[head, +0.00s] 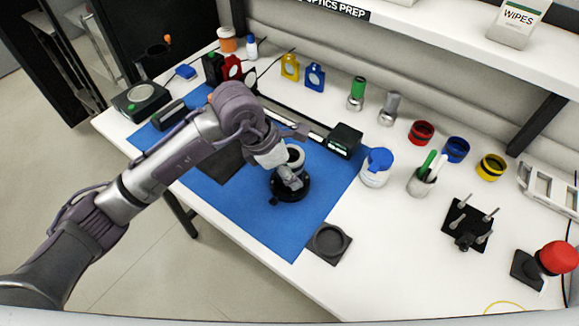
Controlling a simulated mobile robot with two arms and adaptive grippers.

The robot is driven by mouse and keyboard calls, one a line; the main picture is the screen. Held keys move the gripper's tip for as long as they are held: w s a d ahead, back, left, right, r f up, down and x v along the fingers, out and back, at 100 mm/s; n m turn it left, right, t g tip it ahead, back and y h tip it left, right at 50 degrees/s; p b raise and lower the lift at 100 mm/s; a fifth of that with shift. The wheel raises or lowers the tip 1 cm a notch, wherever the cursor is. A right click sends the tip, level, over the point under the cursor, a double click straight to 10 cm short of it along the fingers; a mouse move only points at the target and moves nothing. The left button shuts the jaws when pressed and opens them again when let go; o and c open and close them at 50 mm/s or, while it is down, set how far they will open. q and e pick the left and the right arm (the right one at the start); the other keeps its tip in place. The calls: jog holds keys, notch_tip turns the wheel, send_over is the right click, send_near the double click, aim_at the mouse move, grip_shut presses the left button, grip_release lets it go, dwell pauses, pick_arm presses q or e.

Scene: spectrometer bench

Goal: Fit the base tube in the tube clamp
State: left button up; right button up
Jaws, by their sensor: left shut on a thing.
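The base tube (296,155), a pale cylinder with a dark open top, is upright above the black round tube clamp (301,192) on the blue mat. The clamp has a small knob at its lower left. My left gripper (291,180) reaches in from the left and is shut on the tube, low down over the clamp. The gripper hides part of the tube and clamp, so I cannot tell whether the tube's lower end sits inside the ring. My right gripper is out of view.
The blue mat (285,235) has free room at its front. A dark round holder (328,241) lies at its right corner. A black box (344,140), a white jar with a blue lid (376,168) and a pen cup (420,183) stand to the right. A shelf overhangs the back.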

pick_arm(q)
jog(key=shift+f+b, duration=0.35)
jog(key=shift+f, duration=0.15)
jog(key=o, duration=1.5)
jog(key=shift+c, duration=0.2)
jog(key=shift+a+r, duration=0.15)
jog(key=shift+r, duration=0.1)
jog(key=v, duration=1.1)
jog(key=shift+r, duration=0.25)
jog(key=shift+a, duration=0.1)
